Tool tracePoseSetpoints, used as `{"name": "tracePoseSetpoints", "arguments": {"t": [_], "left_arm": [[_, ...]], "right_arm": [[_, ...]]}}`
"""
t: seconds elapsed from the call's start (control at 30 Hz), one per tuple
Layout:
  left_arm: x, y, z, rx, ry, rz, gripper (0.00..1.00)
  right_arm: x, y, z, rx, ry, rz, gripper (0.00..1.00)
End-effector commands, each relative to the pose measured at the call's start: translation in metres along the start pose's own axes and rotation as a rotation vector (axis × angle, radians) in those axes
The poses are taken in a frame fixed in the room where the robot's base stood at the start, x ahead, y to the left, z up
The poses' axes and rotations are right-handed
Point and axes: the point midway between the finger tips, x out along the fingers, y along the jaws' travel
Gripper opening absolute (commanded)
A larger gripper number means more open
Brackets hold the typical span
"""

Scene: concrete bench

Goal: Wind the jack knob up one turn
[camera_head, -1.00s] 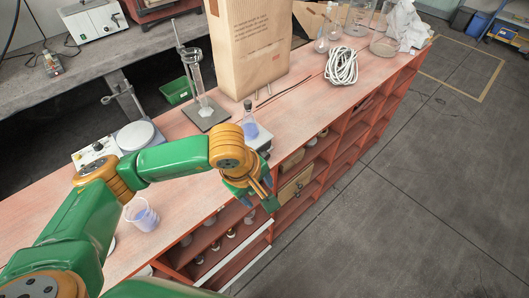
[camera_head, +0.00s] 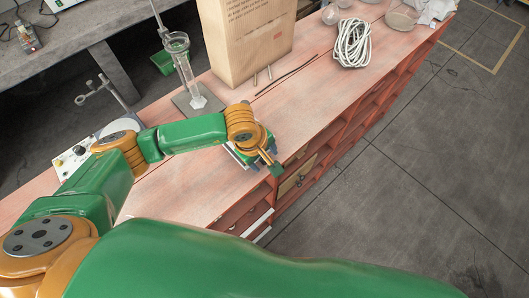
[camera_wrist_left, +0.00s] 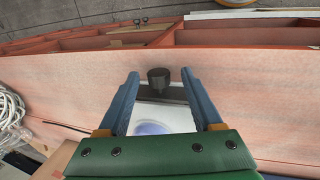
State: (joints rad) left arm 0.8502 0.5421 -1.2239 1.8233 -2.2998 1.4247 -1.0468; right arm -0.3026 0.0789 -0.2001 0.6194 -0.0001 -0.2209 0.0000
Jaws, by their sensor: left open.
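The jack's dark round knob (camera_wrist_left: 160,78) shows in the left wrist view at the jack's edge. My left gripper (camera_wrist_left: 159,74) is open, with one blue finger on each side of the knob and a gap to each. Behind the knob lies the pale jack top (camera_wrist_left: 180,118) with a round blue-bottomed flask (camera_wrist_left: 153,128) on it, partly hidden by my gripper. In the head view my left gripper (camera_head: 262,164) reaches over the bench's front edge and hides most of the jack (camera_head: 234,153) and the knob. My right gripper is not in view.
A tall paper bag (camera_head: 245,45), a glass cylinder on a stand (camera_head: 185,65) and a coil of white cable (camera_head: 352,43) stand on the bench behind. A white device with knobs (camera_head: 72,158) is at left. Open shelves (camera_head: 320,160) run below the bench's front edge.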

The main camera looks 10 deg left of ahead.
Motion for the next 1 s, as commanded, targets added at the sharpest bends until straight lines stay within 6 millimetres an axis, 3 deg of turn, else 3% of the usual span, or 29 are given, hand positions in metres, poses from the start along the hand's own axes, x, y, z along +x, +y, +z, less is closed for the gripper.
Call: {"name": "tracePoseSetpoints", "arguments": {"t": [0.3, 0.53, 0.77, 1.0], "left_arm": [[0.008, 0.000, 0.000, 0.001, 0.001, 0.001, 0.64], [0.008, 0.000, 0.000, 0.000, 0.000, 0.000, 0.02], [0.008, 0.000, 0.001, 0.001, -0.001, -0.007, 0.00], [0.012, 0.002, 0.000, 0.002, 0.001, -0.100, 0.00]], "right_arm": [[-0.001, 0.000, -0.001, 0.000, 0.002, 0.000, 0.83], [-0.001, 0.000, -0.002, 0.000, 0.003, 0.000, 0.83], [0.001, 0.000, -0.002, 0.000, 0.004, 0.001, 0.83], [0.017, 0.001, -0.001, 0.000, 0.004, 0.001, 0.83]]}}
